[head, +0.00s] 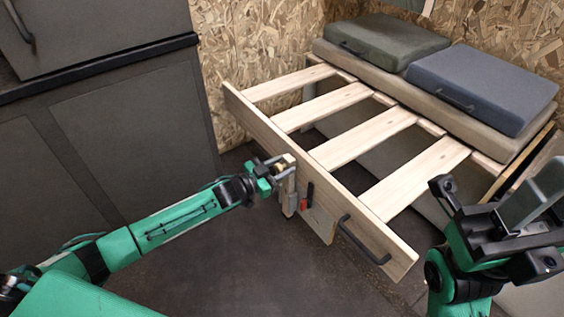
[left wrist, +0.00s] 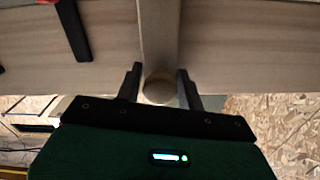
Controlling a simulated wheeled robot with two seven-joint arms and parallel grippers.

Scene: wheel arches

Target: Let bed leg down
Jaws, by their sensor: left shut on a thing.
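The slatted wooden bed frame (head: 330,185) juts out from the bench, its front rail running diagonally. A narrow wooden bed leg (head: 288,192) is at the rail's outer face, upright in the head view. My left gripper (head: 281,166) is at the leg's upper end. In the left wrist view the fingers (left wrist: 160,88) stand on both sides of a round pale wooden piece (left wrist: 159,88), which appears to be the leg's end, and are shut on it. My right gripper (head: 490,205) is at the lower right, apart from the frame; its jaw opening is unclear.
A red latch (head: 304,204) and a wooden panel (head: 320,223) are beside the leg. A black handle (head: 362,240) is on the rail. Green (head: 387,42) and blue (head: 482,88) cushions lie on the bench. A grey cabinet (head: 130,140) stands left. The floor (head: 260,270) in front is clear.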

